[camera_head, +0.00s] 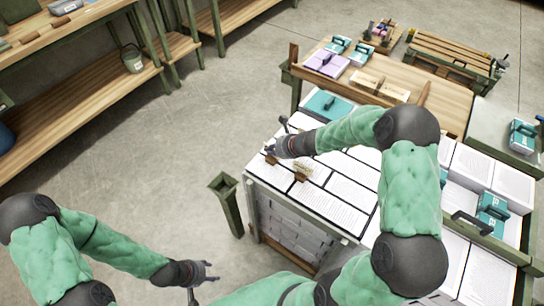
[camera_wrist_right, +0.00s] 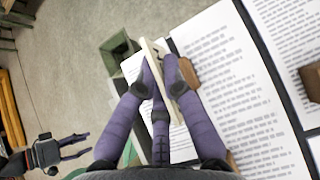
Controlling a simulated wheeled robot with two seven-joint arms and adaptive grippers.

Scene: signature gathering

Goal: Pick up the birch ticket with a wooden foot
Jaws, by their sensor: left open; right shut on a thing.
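The pale birch ticket (camera_wrist_right: 152,62) is seen nearly edge-on in the right wrist view, between the fingers of my right gripper (camera_wrist_right: 165,82). Its brown wooden foot (camera_wrist_right: 188,72) shows beside it, over a printed sheet. In the head view my right gripper (camera_head: 272,149) is at the left corner of the sheet-covered table, shut on the ticket; the fingers hide most of it. I cannot tell whether the foot touches the sheet. My left gripper (camera_head: 203,272) is open and empty over the floor, left of the table.
Another pale ticket (camera_head: 314,170) with a brown foot (camera_head: 300,175) stands on the sheets (camera_head: 335,200) close by. A green hollow post (camera_head: 226,190) stands left of the table. Teal folders (camera_head: 325,104) and a wooden table (camera_head: 440,90) lie behind.

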